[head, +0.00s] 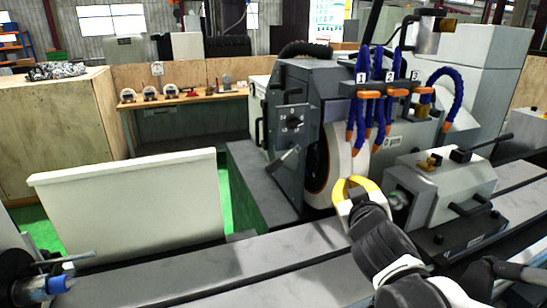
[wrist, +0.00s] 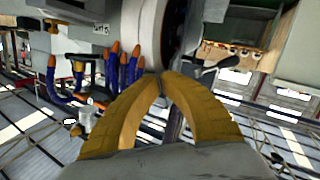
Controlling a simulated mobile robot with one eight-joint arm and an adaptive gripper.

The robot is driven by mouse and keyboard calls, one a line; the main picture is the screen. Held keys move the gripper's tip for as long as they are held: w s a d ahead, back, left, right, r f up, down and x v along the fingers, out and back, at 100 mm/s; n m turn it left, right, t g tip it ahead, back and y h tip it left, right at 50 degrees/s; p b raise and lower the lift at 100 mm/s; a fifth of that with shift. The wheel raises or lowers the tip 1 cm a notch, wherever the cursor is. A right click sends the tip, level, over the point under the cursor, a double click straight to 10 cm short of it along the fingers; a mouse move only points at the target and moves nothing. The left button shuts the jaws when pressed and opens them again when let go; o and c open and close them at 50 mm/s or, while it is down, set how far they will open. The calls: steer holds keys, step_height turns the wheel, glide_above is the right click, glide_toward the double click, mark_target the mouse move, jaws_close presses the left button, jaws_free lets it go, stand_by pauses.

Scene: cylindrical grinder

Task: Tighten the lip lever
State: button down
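My gripper (head: 354,182) has yellow fingers and is in front of the grinding wheel (head: 340,155), left of the grey tailstock-like block (head: 450,180). In the wrist view my gripper's (wrist: 163,76) fingertips meet, with nothing clearly held between them. I cannot tell which part is the lip lever. Black handles (head: 460,156) stick out of the top and front of the block. A grey lever-like plate (head: 284,160) hangs on the front of the wheel housing, below a dial. None of these touches my gripper.
Blue coolant hoses (head: 378,110) with orange nozzles hang above my gripper, close to the wheel; they also show in the wrist view (wrist: 112,72). A pale panel (head: 140,210) stands at left. The long machine bed (head: 200,275) runs across the front.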

mark_target(282, 159)
steer(key=w+a+n+y, duration=0.2)
steer(key=a+n+y, duration=0.2)
steer(key=a, duration=0.3)
steer(key=w+a+n+y+p, duration=0.1)
steer(key=a+n+y, duration=0.2)
steer(key=a, duration=0.5)
steer(key=shift+w+a+r+n+t+y, duration=0.3)
steer(key=shift+w+r+n+t+y, duration=0.1)
steer(key=shift+y, duration=0.1)
steer(key=w+a+f+b, duration=0.1)
steer(key=w, duration=0.4)
steer(key=w+a+f+b, duration=0.1)
steer(key=w+b, duration=0.1)
steer(key=w, duration=0.4)
steer(key=shift+a+f, duration=0.3)
steer(key=shift+f, duration=0.05)
